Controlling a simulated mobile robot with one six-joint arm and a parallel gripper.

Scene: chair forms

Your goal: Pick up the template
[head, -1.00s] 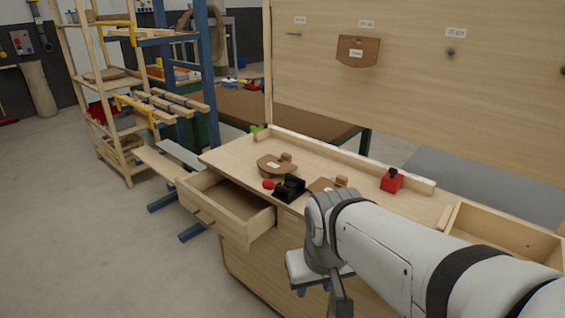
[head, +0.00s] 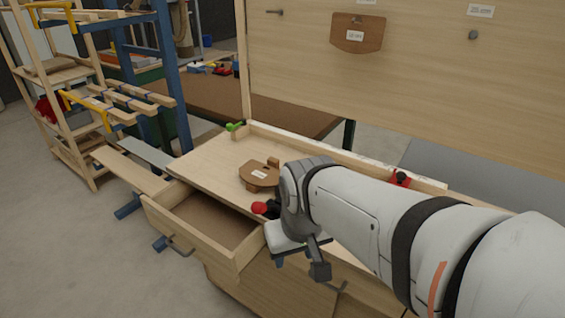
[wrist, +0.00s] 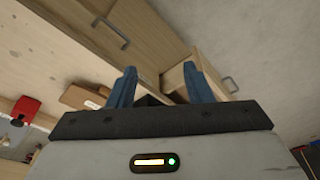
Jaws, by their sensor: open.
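A brown template (head: 258,177) with a curved edge, a white label and a small wooden block lies flat on the bench top, left of my arm in the head view. Another brown template (head: 357,37) hangs on the upright panel. In the wrist view a brown labelled piece (wrist: 80,97) lies left of the fingers; I cannot tell which template it is. My gripper (wrist: 162,75) is open, with its two blue fingers apart and nothing held. In the head view my gripper (head: 283,260) is over the bench's front edge, partly hidden by my wrist.
An open, empty-looking drawer (head: 215,222) juts from the bench front. A red knob (head: 260,208) of a black tool shows beside my wrist. A red block (head: 401,178) stands behind my arm. A wooden rack (head: 70,100) stands at left.

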